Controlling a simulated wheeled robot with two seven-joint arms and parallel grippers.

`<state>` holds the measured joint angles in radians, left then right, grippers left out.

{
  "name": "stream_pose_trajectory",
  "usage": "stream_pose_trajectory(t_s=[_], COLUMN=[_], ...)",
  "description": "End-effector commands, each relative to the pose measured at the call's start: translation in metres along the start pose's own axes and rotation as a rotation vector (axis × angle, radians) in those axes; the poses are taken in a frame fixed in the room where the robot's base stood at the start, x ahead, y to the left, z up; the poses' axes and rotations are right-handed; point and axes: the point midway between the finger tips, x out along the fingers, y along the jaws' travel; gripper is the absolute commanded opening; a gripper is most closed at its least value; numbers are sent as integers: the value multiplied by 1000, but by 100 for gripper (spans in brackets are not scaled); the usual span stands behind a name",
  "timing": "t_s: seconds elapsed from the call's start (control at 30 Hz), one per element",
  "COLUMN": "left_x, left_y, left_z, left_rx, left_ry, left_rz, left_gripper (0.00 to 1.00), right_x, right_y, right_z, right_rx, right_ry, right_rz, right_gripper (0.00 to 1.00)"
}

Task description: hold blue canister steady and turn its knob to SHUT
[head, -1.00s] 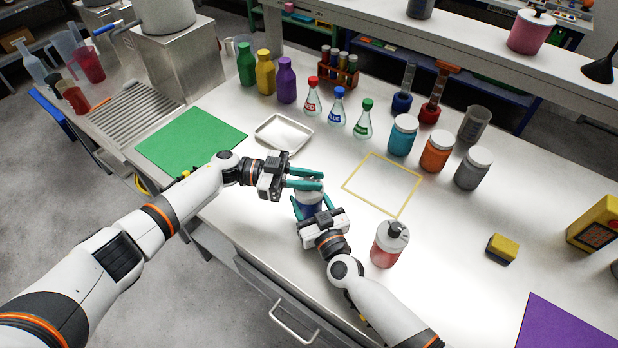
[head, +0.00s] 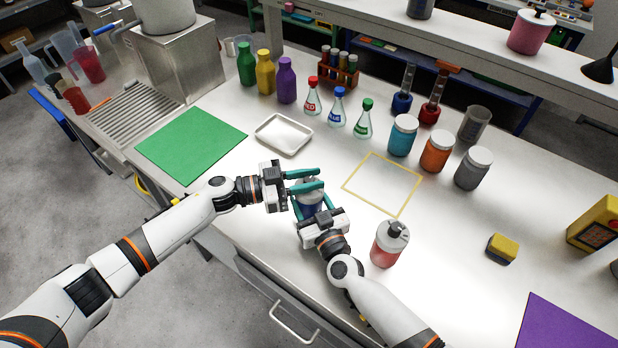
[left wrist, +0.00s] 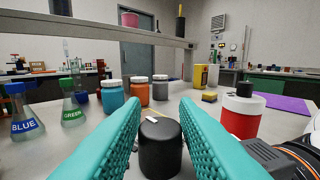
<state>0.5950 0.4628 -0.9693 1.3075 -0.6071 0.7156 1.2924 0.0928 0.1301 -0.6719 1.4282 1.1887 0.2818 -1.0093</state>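The blue canister (head: 310,208) stands on the bench, mostly hidden by both grippers. My right gripper (head: 313,204) has its teal fingers on either side of the body and appears closed on it. My left gripper (head: 322,179) is over the canister's top, its fingers spread apart. In the left wrist view, a black knob (left wrist: 160,150) with a white mark on top is between and just beyond the left fingers, with gaps on both sides. Any SHUT lettering is hidden or too small to read.
A red canister (head: 384,250) with a white lid and black knob stands close to the right of my right gripper. A yellow outlined square (head: 382,184) is empty. A white tray (head: 284,150) and jars (head: 436,152) stand behind. A yellow-black block (head: 502,249) is farther right.

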Motion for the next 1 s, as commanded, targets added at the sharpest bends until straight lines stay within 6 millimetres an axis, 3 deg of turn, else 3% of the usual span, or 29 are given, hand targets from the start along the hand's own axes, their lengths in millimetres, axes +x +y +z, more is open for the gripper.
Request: stream_pose_trajectory(t_s=[0.1, 0.47, 1.0], left_x=[0, -8, -107], left_y=[0, 0, 1], left_z=[0, 0, -1], left_rx=[0, 1, 0], left_ry=[0, 2, 2], left_rz=[0, 0, 1], left_gripper=[43, 43, 43], right_x=[0, 0, 0], right_y=[0, 0, 0], right_z=[0, 0, 0], right_rx=[0, 0, 0], right_ry=[0, 0, 0], right_rz=[-1, 0, 0], right_gripper=[33, 33, 33])
